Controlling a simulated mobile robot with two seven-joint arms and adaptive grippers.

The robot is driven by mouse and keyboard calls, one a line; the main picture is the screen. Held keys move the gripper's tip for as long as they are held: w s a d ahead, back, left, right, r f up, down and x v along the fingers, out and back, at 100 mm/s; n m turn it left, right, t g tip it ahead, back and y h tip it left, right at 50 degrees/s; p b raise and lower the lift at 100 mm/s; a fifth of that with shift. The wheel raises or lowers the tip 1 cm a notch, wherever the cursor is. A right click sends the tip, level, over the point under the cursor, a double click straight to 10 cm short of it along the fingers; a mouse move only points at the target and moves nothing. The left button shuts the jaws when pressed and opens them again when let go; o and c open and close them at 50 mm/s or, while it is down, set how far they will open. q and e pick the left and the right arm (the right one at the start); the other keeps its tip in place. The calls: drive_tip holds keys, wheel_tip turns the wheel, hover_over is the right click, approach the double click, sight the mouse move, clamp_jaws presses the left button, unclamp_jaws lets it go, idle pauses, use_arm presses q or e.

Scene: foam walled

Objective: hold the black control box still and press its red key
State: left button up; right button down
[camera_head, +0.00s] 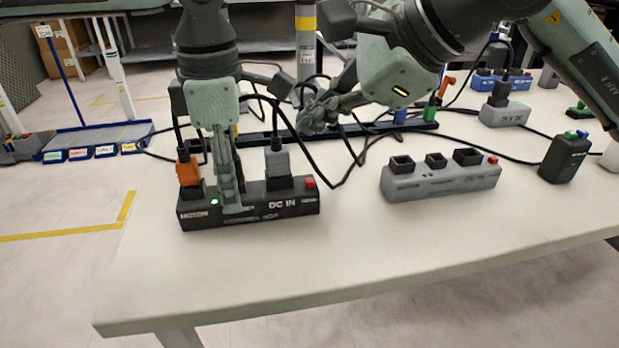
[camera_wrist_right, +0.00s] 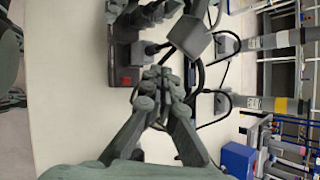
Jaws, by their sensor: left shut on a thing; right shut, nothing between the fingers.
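The black control box (camera_head: 262,207) stands on the table with "DC IN" on its front. Its red key (camera_head: 310,182) is at the right end of the top, uncovered. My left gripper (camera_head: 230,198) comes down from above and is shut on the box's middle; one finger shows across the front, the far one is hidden. My right gripper (camera_head: 316,118) is shut and empty, behind and above the key, apart from it. In the right wrist view the box (camera_wrist_right: 123,50) and red key (camera_wrist_right: 125,80) lie left of the fingertips (camera_wrist_right: 157,76).
An orange plug (camera_head: 188,172) and a grey plug (camera_head: 278,168) sit in the box, with black cables behind. A grey socket box (camera_head: 440,182) with its own red button stands to the right. The front of the table (camera_head: 300,255) is clear.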

drive_tip(key=shift+f, duration=3)
drive_tip(key=shift+f, duration=0.15)
drive_tip(key=shift+f, duration=0.25)
drive_tip(key=shift+f, duration=0.55)
drive_tip(key=shift+r, duration=0.95)
drive_tip(key=shift+r, duration=0.1)
wheel_tip(320, 180, up, 5)
drive_tip(key=shift+f, duration=0.1)
